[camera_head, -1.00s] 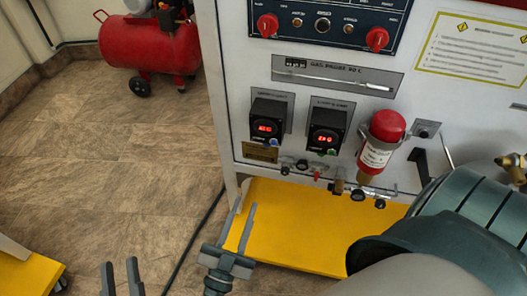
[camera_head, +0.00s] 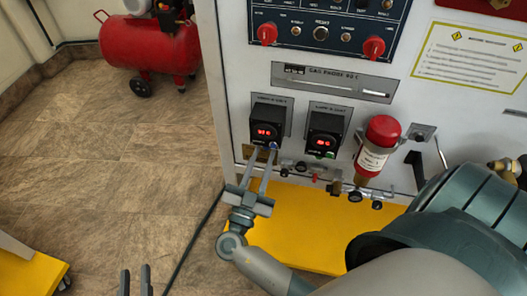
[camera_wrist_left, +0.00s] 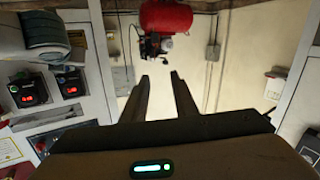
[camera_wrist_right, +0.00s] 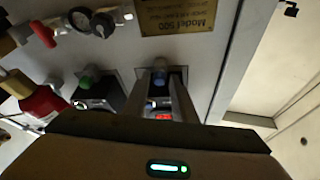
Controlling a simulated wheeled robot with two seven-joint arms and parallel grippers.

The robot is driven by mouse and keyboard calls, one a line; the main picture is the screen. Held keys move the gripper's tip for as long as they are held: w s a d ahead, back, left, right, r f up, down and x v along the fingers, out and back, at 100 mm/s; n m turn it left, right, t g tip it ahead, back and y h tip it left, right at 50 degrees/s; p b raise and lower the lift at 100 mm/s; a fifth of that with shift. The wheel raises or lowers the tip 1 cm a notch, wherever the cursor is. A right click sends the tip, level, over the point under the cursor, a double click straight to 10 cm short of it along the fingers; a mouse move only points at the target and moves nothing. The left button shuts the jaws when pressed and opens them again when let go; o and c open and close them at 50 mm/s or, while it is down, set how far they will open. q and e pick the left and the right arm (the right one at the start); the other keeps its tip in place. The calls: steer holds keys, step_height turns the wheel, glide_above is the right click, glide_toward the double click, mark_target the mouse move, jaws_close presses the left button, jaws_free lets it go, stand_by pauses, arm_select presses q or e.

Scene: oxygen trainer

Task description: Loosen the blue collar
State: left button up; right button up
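The blue collar (camera_head: 273,145) is a small blue knob at the lower right of the left black display unit (camera_head: 268,122) on the panel. It also shows in the right wrist view (camera_wrist_right: 158,78). My right gripper (camera_head: 264,153) is open just in front of that unit, its fingertips close to the collar. In the right wrist view the collar appears between the two fingers. I cannot tell whether either finger touches it. My left gripper (camera_head: 134,272) is open and empty at the bottom left, well away from the panel.
A second display unit (camera_head: 325,132) with a green collar (camera_head: 330,153) is just to the right. A red-capped cylinder (camera_head: 378,148) and small valves (camera_head: 302,167) project from the panel nearby. A yellow base (camera_head: 300,238) lies below. A red compressor (camera_head: 150,50) stands at the back left.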

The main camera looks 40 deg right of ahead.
arm_select(q)
steer(key=shift+f, duration=0.25)
arm_select(e)
steer(key=shift+w+d+r, duration=0.15)
steer(key=shift+w+d, duration=0.05)
steer(key=shift+d, duration=0.1)
jaws_close()
steer(key=n+t+y+b, duration=0.1)
steer(key=n, duration=0.2)
steer(key=n+t+y+b, duration=0.1)
steer(key=n+b, duration=0.1)
steer(key=n, duration=0.1)
steer(key=shift+s+d+t, duration=0.1)
steer(key=shift+s+t, duration=0.1)
steer(key=shift+t, duration=0.1)
arm_select(q)
steer(key=s+r+t+h, duration=0.1)
steer(key=s+r+t, duration=0.1)
steer(key=r, duration=0.3)
steer(key=s+r+t+h, duration=0.1)
steer(key=r+t, duration=0.3)
steer(key=r, duration=0.1)
steer(key=shift+s+d+r, duration=0.3)
steer(key=shift+s+d, duration=0.1)
arm_select(e)
jaws_free()
